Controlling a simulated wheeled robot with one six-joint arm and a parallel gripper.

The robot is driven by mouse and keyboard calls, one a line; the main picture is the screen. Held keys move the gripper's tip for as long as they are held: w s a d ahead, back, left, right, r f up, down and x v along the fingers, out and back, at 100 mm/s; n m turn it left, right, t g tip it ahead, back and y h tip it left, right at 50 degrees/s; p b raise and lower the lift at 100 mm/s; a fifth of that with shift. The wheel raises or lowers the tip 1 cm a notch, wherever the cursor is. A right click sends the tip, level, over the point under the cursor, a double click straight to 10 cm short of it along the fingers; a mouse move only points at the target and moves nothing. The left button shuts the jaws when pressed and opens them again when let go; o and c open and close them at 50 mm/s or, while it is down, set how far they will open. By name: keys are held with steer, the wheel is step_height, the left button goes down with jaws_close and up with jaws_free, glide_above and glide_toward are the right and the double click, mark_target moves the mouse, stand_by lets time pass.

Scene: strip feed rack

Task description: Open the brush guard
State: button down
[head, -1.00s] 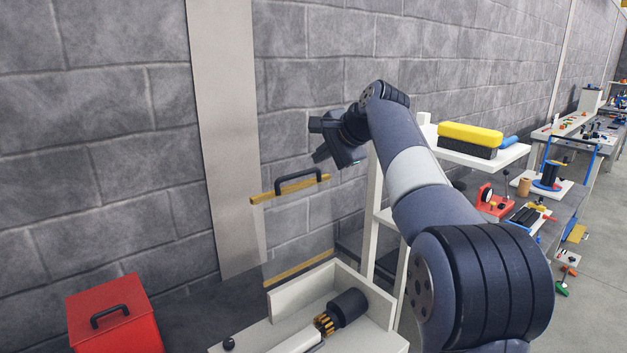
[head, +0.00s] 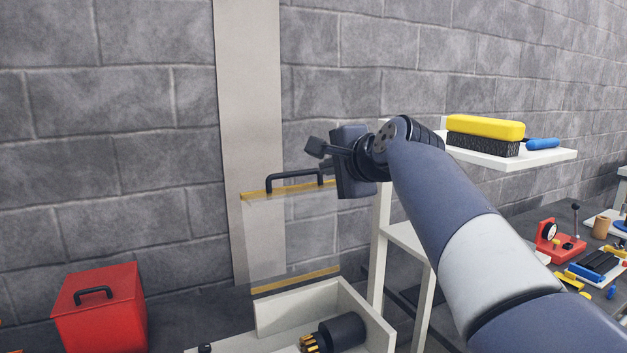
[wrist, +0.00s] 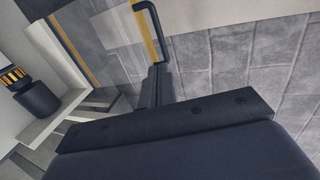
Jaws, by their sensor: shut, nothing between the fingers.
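The brush guard (head: 277,235) is a clear pane between two yellow strips. It stands upright behind the white tray in the head view, with a black bar handle (head: 294,175) along its top strip. The guard also shows in the wrist view (wrist: 105,45). My gripper (wrist: 157,80) is shut and empty, its fingers by the near end of the handle (wrist: 152,22); I cannot tell whether they touch it.
The white tray (head: 375,325) holds a black cylinder (head: 343,332) with brass-coloured bristles. A red box (head: 100,310) stands at left. A white shelf (head: 510,160) with a yellow-topped block (head: 485,135) is at right. A stone wall stands behind.

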mark_target(296, 173)
steer(key=p+x, duration=0.3)
steer(key=x, duration=1)
steer(key=shift+w+a+f, duration=0.1)
steer(key=shift+w+a, duration=0.05)
steer(key=shift+w, duration=0.2)
steer(key=p, duration=0.2)
steer(key=w+p, duration=0.1)
steer(key=p, duration=0.1)
steer(key=shift+w+a+r, duration=0.25)
steer(key=shift+a+r, duration=0.1)
steer(key=shift+w+f, duration=0.1)
steer(key=shift+f+g, duration=0.2)
steer(key=shift+g, duration=0.1)
